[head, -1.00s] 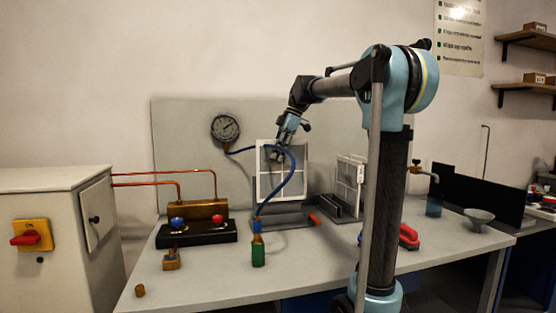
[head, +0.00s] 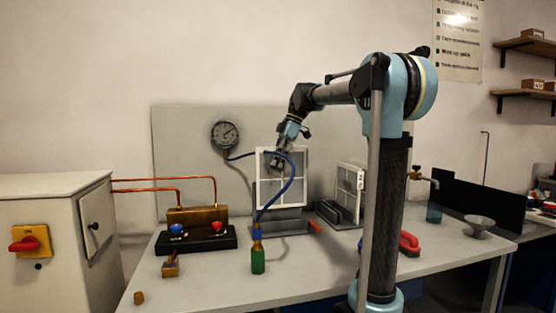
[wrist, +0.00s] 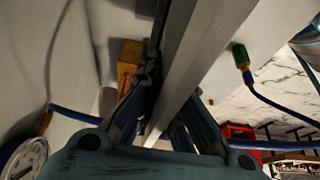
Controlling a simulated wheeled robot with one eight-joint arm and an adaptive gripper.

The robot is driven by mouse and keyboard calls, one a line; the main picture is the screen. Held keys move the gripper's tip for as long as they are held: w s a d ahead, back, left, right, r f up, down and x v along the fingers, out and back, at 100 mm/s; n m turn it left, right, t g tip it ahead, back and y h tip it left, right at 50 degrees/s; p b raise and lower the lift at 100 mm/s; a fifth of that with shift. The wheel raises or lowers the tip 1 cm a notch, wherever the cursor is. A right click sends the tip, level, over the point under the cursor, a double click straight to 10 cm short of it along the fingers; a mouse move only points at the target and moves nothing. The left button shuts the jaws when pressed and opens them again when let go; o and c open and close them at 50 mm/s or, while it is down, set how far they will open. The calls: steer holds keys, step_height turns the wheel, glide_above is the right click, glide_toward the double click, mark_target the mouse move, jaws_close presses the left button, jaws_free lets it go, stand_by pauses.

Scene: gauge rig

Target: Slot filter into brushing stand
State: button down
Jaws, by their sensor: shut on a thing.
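The filter, a white-framed panel with a grid of panes (head: 299,176), stands upright over the middle of the table. My gripper (head: 277,168) is shut on its upper part. In the wrist view the filter shows as a long pale bar (wrist: 198,60) running between my gripper's fingers (wrist: 165,112). A low grey slotted stand (head: 282,226) is directly below the filter, with an orange piece at its right end. It looks like the brushing stand. I cannot tell whether the filter's lower edge is in its slot.
A second grey stand (head: 335,216) with a white frame (head: 352,180) is at the right. A brass valve block (head: 196,216) stands left. The front table is mostly clear.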

steer(key=shift+f, duration=2.5)
stand_by(0.7)
steer(key=c, duration=1.7)
jaws_free()
steer(key=v, duration=1.2)
